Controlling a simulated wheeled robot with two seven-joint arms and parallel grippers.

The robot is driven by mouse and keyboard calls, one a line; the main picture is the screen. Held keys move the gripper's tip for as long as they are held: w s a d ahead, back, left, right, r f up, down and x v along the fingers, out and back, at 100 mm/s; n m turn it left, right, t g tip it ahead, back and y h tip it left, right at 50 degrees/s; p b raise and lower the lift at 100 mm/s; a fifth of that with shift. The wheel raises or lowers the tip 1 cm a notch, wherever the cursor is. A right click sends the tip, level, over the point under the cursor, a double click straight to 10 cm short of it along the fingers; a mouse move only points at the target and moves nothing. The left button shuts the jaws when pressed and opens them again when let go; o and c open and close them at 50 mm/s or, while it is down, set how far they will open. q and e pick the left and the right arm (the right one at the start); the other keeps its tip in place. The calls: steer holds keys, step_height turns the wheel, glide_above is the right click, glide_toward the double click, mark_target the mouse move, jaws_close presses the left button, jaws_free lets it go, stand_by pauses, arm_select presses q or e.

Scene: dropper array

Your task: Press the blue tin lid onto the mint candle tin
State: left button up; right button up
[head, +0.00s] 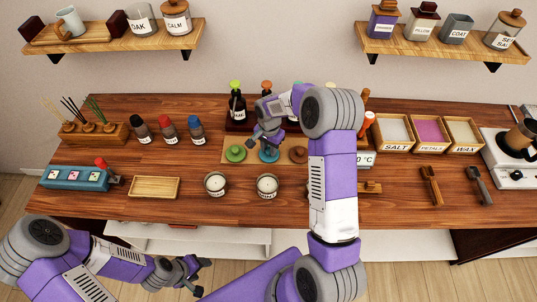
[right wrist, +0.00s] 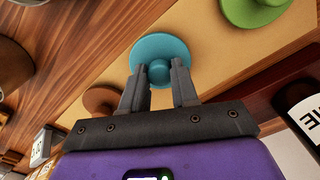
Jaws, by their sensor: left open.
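The blue lid (head: 269,154) lies on a tan board between a green lid (head: 235,153) and a brown lid (head: 298,154). In the right wrist view the blue lid (right wrist: 160,50) shows its round knob between the fingertips of my right gripper (right wrist: 160,70). I cannot tell whether the fingers touch the knob. In the head view my right gripper (head: 267,141) is over the blue lid. Two candle tins (head: 216,185) (head: 267,187) stand uncovered in front of the board; their labels are too small to read. My left gripper (head: 201,275) is open and empty, low in front of the table.
A wooden tray (head: 155,187) lies left of the tins. Dark bottles (head: 237,107) stand behind the board. Bins labelled salt, petals and wax (head: 430,148) are at the right, with a hot plate (head: 510,177) beyond. My right arm hides part of the table's middle.

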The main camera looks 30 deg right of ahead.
mark_target(269, 150)
steer(key=shift+c, duration=1)
steer(key=shift+r+p, duration=1.55)
steer(key=shift+r, duration=1)
steer(key=shift+s, duration=0.1)
steer(key=s+a+r+n, duration=0.2)
steer(key=s+a+n, duration=0.1)
steer(key=s, duration=0.3)
steer(key=s+a+r+n+p, duration=0.1)
steer(key=s+a+r+n, duration=0.2)
steer(key=s+a, duration=0.1)
steer(key=shift+s+a, duration=0.2)
steer(key=shift+s, duration=0.7)
step_height(269, 150, down, 4)
steer(key=b, duration=0.4)
